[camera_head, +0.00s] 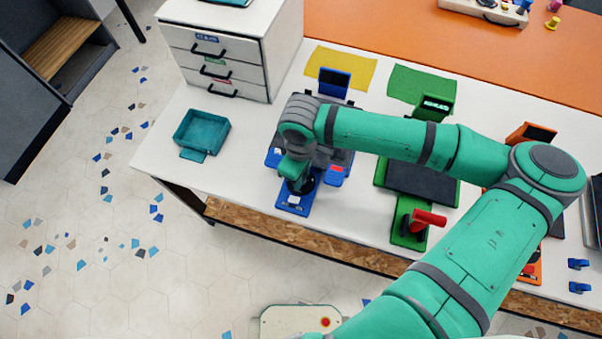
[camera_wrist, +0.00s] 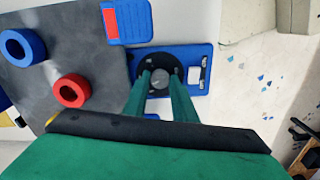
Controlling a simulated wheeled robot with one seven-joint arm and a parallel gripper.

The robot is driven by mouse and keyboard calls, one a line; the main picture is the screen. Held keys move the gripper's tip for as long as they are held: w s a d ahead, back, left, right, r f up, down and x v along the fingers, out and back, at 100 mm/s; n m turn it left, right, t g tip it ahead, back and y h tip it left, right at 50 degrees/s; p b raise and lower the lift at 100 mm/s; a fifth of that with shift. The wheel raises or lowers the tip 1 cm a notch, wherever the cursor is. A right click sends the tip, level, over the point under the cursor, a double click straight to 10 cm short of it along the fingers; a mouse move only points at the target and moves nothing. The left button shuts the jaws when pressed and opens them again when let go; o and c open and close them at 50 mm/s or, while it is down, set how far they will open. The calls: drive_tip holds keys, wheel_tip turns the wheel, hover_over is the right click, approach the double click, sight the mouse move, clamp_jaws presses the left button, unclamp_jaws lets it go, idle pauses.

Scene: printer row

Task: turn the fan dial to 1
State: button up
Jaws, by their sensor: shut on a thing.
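The fan dial (camera_wrist: 160,78) is a round black disc with a grey centre on a blue panel (camera_wrist: 203,52) at the front of the blue printer (camera_head: 294,204). In the wrist view my gripper (camera_wrist: 159,80) has its two green fingers close on either side of the dial's centre, and it is shut on the dial. In the head view my gripper (camera_head: 302,184) points down over the blue panel and hides most of the dial. No numbers on the dial are legible, so its setting cannot be told.
A teal tray (camera_head: 202,131) and white drawers (camera_head: 230,55) stand left. The green printer (camera_head: 410,228) with a red handle stands right.

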drive_tip(key=n, duration=0.3)
drive_tip(key=shift+n, duration=2.2)
drive_tip(key=o, duration=1)
drive_tip(key=shift+o, duration=0.2)
wheel_tip(320, 180, up, 11)
